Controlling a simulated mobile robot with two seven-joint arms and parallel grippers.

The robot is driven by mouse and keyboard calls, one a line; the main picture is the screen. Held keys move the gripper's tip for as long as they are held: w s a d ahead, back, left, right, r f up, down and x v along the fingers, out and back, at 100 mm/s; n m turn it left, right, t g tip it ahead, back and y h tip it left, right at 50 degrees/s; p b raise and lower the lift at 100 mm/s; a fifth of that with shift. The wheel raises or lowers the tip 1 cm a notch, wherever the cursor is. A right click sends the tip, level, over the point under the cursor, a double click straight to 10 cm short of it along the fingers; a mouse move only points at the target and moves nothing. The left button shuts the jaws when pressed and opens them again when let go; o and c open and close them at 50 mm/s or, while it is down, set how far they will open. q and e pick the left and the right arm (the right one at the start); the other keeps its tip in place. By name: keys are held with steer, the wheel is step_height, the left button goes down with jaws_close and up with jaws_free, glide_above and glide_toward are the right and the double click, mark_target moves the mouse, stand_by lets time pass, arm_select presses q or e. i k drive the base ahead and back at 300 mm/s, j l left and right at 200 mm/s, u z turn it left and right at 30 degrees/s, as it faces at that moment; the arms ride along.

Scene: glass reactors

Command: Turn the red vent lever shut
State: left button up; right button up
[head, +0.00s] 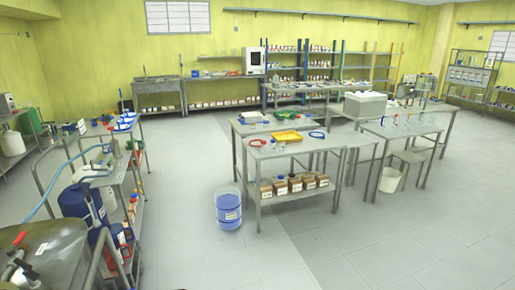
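A steel vessel (55,252), cut off by the frame, fills the bottom left corner. A small red handle (19,239) stands out on its top at the left edge. It may be the red vent lever, but it is too small to tell its setting. Neither of my grippers is in view.
A steel cart (110,178) with blue containers and hoses stands behind the vessel. A white bucket (390,180) stands further right. The floor (400,250) in front is clear.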

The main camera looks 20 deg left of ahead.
mark_target(11, 252)
steer(key=i+j+u, duration=0.15)
steer(key=i+u, duration=0.6)
steer(key=i+l+u, duration=0.15)
steer(key=i+u, duration=0.2)
steer(key=i, duration=0.15)
